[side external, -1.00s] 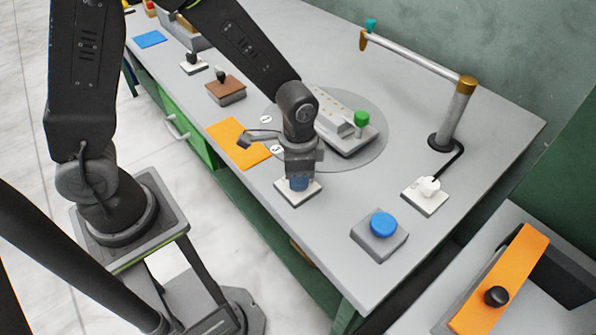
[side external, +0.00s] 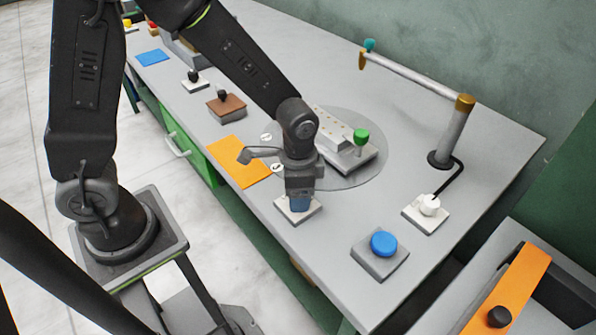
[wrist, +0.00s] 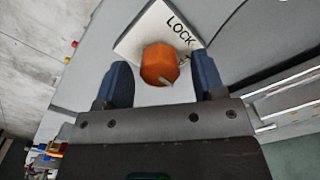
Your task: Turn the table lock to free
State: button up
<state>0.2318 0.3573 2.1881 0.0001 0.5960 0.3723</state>
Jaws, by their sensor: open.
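The table lock is an orange knob (wrist: 159,65) on a white plate (wrist: 140,32) printed LOCK in the wrist view. A small grey mark shows at the knob's lower edge; which setting it points to I cannot tell. My gripper (wrist: 162,80) is open, its two blue fingers on either side of the knob with visible gaps. In the side view my gripper (side external: 300,204) is directly over the white plate (side external: 285,210) near the table's front edge. There the gripper hides the knob.
A round turntable (side external: 374,172) carries a grey fixture with a green knob (side external: 361,136) behind my gripper. A blue button (side external: 383,243) on a grey base is to the right. A white dial (side external: 429,204) and a post (side external: 452,135) stand farther back. An orange mat (side external: 238,163) lies left.

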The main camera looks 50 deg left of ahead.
notch_tip(320, 180, up, 13)
jog(key=shift+r, duration=0.15)
dwell(0.4)
jog(key=s+a+r+n+t, duration=0.2)
jog(key=s+a+r+n, duration=0.1)
jog(key=s, duration=0.3)
jog(key=s+a+r+n+t, duration=0.3)
jog(key=s+a+r+n, duration=0.1)
jog(key=s, duration=0.1)
jog(key=shift+s+a+t, duration=0.3)
jog(key=shift+s+a, duration=0.1)
